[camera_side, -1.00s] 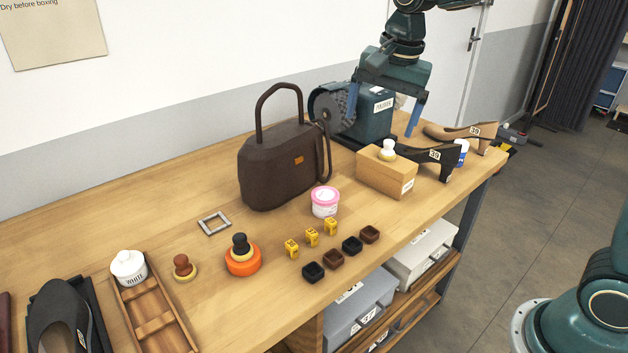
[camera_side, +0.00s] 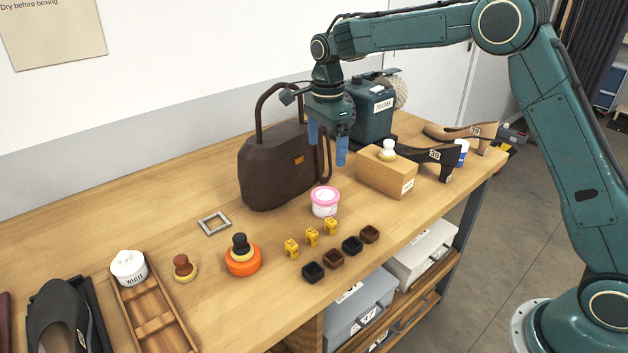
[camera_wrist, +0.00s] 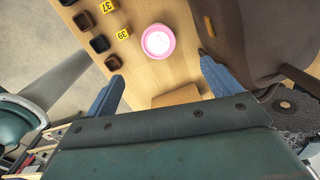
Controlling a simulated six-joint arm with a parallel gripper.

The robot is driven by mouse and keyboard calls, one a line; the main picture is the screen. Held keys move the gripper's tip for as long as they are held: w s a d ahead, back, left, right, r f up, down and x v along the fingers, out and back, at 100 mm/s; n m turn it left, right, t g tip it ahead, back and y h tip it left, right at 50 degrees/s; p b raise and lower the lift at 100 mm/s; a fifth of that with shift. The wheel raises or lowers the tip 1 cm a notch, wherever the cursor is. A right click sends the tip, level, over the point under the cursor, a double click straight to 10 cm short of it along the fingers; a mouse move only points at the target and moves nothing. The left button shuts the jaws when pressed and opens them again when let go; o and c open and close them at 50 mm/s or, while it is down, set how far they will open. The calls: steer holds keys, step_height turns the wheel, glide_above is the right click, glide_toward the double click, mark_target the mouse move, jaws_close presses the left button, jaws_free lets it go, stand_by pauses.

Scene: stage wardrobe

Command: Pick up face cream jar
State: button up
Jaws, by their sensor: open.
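The face cream jar (camera_side: 325,203) is a small white tub with a pink lid, standing upright on the wooden table in front of the dark brown handbag (camera_side: 272,168). In the wrist view the jar's pink rim and pale top (camera_wrist: 158,41) show beyond the fingertips, near the middle of the gap. My gripper (camera_side: 327,158) is open and empty, with blue fingers pointing down, above the jar and apart from it. In the wrist view my gripper (camera_wrist: 158,70) has its two fingers spread wide.
The handbag (camera_wrist: 240,35) stands close beside the jar. A wooden block (camera_side: 386,175) with a white-knobbed dauber is to the right. Yellow numbered tags (camera_side: 311,237) and small dark cups (camera_side: 352,245) lie in front. Bare table lies left of the jar.

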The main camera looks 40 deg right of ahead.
glide_above(325, 194)
steer(key=shift+d+f, duration=0.1)
steer(key=shift+f, duration=4.2)
steer(key=shift+f, duration=0.1)
steer(key=shift+f, duration=2.45)
steer(key=c, duration=1.2)
